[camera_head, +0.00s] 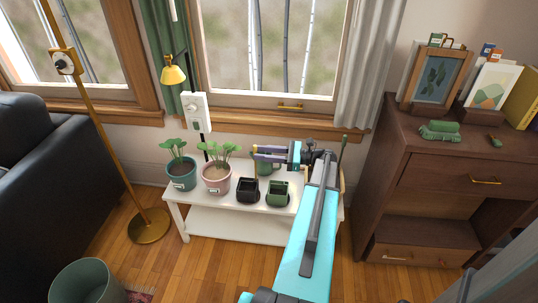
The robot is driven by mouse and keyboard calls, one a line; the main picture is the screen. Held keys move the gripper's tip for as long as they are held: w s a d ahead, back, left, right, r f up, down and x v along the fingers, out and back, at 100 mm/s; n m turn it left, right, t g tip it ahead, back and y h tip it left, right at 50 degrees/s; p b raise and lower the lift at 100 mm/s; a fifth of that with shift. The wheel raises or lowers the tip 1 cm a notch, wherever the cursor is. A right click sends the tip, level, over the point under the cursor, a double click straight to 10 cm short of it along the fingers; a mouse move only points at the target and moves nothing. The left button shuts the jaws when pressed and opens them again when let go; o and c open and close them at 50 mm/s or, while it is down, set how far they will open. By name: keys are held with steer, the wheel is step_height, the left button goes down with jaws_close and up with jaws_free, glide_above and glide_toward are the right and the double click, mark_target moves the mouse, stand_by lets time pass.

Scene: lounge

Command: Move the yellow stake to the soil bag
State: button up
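My gripper (262,153) reaches left over the back of the white bench, above a green object (264,168) that it partly hides. Its two dark fingers look apart, and I make out nothing held between them. I cannot pick out the yellow stake for sure; a thin yellowish upright piece (342,183) shows at the bench's right end, partly behind my arm. I cannot make out a soil bag with certainty; the green object under my gripper is too small and covered to name.
The white bench (215,222) holds a teal plant pot (181,178), a pink plant pot (216,183), a black pot (248,191) and a green square pot (278,194). A brass lamp (148,226) stands left. A brown cabinet (440,172) stands right.

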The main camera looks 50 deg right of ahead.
mark_target(256, 152)
steer(key=shift+p+x, duration=0.7)
steer(key=shift+x, duration=1.1)
steer(key=shift+c, duration=0.2)
jaws_close()
